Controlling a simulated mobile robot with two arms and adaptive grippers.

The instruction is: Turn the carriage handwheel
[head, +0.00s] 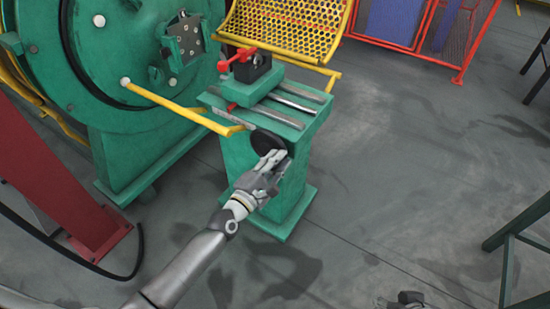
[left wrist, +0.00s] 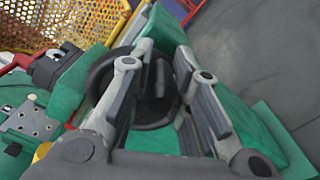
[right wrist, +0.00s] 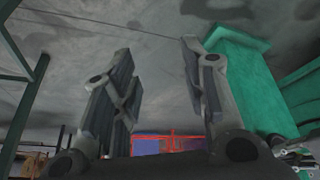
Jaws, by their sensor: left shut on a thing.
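The black carriage handwheel (head: 264,141) is on the front end of the green carriage stand (head: 237,155). My left gripper (head: 272,162) is at the wheel's right side. In the left wrist view the handwheel (left wrist: 103,75) shows behind the fingers, and a dark part of it lies between them. My left gripper (left wrist: 163,60) is shut on the handwheel; the fingers partly hide where they touch it. My right gripper (right wrist: 157,60) is open and empty, low and away from the stand. Only a bit of it shows at the bottom edge of the head view.
A yellow bar (head: 180,106) runs from the large green machine (head: 105,70) toward the stand. A red clamp (head: 236,58) sits on the carriage top. A yellow mesh guard (head: 285,25) stands behind. Grey floor (head: 400,170) is clear to the right, with a green frame (head: 525,225) at the edge.

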